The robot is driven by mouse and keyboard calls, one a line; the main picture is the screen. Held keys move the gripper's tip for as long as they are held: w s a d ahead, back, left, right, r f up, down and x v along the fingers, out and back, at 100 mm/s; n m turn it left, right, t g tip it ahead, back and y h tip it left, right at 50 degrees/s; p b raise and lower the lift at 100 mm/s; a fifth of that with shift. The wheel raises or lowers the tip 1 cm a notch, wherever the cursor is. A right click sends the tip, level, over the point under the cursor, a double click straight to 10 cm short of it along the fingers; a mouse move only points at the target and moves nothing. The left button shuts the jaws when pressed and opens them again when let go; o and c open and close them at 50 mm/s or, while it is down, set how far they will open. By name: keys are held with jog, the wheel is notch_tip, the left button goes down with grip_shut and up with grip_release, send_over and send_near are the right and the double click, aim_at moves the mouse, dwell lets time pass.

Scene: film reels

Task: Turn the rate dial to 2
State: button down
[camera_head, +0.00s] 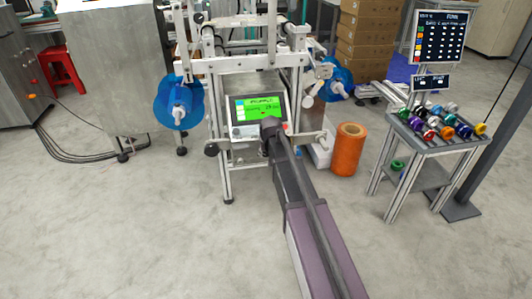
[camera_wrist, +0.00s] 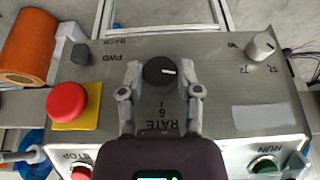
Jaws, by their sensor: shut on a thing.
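The rate dial (camera_wrist: 159,71) is a round black knob with a short white pointer line, on a grey control panel (camera_wrist: 215,75). In the wrist view the pointer lies toward the right of the picture. Upside-down RATE lettering and a small range label are printed below the dial. My gripper (camera_wrist: 160,80) has one finger on each side of the dial and is shut on it. In the head view my gripper (camera_head: 269,124) is at the front of the control box, whose green display (camera_head: 258,108) is lit; the dial is hidden there.
A red mushroom button (camera_wrist: 67,102) on a yellow plate and a dark knob (camera_wrist: 81,54) are left of the dial. A pale knob (camera_wrist: 262,45) is at upper right. A green RUN button (camera_wrist: 264,164) is at lower right. An orange roll (camera_head: 349,148) stands beside the machine.

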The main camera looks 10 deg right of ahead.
jog(key=h, duration=0.1)
jog(key=h+b, duration=0.1)
jog(key=h, duration=0.1)
jog(key=n+h+b, duration=0.1)
jog(key=h, duration=0.1)
jog(key=shift+a+f, duration=0.25)
jog(key=shift+a, duration=0.1)
jog(key=shift+h+b, duration=0.95)
jog(key=shift+h, duration=0.05)
jog(key=shift+n+h+b, duration=0.3)
jog(key=shift+h+b, duration=0.05)
jog(key=shift+h, duration=0.15)
jog(key=shift+r, duration=0.1)
jog(key=shift+c, duration=1.5)
grip_release()
